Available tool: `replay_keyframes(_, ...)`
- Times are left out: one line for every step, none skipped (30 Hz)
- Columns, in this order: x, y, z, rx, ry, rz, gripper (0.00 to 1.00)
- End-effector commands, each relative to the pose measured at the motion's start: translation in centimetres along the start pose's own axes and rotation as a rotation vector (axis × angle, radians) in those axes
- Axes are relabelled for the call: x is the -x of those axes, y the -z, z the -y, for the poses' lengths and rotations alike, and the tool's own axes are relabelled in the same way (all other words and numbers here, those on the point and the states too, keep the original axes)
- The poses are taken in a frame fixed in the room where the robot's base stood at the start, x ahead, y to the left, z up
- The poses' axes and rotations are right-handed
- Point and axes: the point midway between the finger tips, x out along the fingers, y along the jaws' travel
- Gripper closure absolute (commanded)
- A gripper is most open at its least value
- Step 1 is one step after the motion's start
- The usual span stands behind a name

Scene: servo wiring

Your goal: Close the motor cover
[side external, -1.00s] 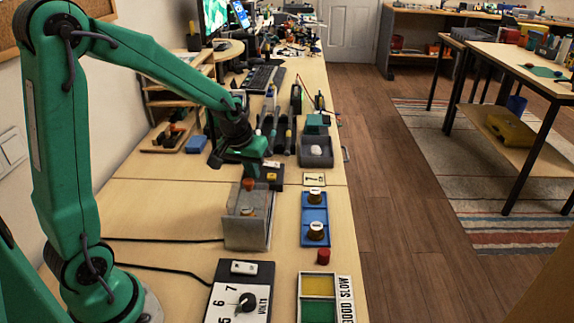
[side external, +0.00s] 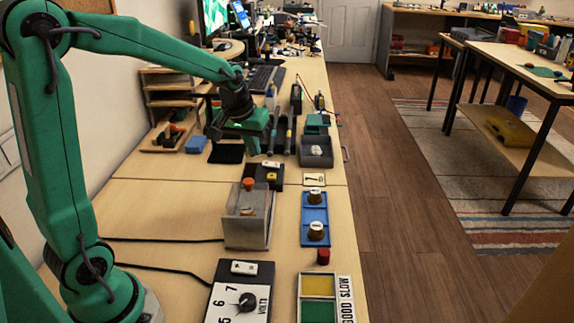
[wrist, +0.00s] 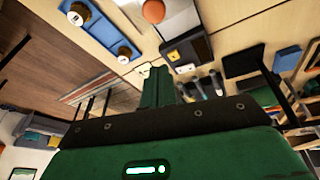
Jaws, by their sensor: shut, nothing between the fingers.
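The motor housing (side external: 246,232) is a grey box with clear-looking walls on the bench, with a brownish part inside. An orange knob (side external: 249,184) stands at the top of its far end; the knob also shows at the top edge of the wrist view (wrist: 153,10). I cannot tell the exact angle of the cover. My gripper (side external: 255,151) is shut and empty, in the air beyond the housing and apart from the knob. Its fingers also show in the wrist view (wrist: 154,85).
A black switch box (side external: 262,176) with a yellow part stands just behind the housing. A blue tray (side external: 314,222) with two knobs is to its right. A dial panel (side external: 238,297) is in front. Tools and a grey bin (side external: 316,152) stand farther back.

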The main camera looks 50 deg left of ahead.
Motion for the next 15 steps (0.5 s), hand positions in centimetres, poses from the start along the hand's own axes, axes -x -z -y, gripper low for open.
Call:
replay_keyframes(0.8,0.0,-0.1,0.000,-0.001,-0.003,1.00)
replay_keyframes(1.1,0.0,-0.1,0.000,-0.002,-0.003,1.00)
replay_keyframes(1.6,0.0,-0.1,0.000,-0.002,-0.003,1.00)
replay_keyframes(1.9,0.0,-0.2,0.000,-0.002,-0.002,1.00)
replay_keyframes(2.2,0.0,-0.2,0.000,-0.002,-0.002,1.00)
replay_keyframes(2.6,0.0,-0.2,0.000,-0.002,-0.002,1.00)
replay_keyframes(2.8,0.0,-0.2,0.000,-0.002,-0.002,1.00)
replay_keyframes(2.9,0.0,-0.2,0.000,-0.002,-0.001,1.00)
replay_keyframes(3.1,-0.1,-0.3,0.000,-0.002,0.000,1.00)
replay_keyframes(3.2,-0.1,-0.3,0.001,-0.002,0.000,1.00)
replay_keyframes(3.3,-0.1,-0.3,0.001,-0.002,0.000,1.00)
replay_keyframes(3.4,-0.1,-0.3,0.001,-0.002,0.000,1.00)
replay_keyframes(3.4,-0.1,-0.3,0.001,-0.002,0.000,1.00)
replay_keyframes(3.4,-0.1,-0.3,0.001,-0.002,0.000,1.00)
replay_keyframes(3.4,-0.1,-0.3,0.001,-0.002,0.001,1.00)
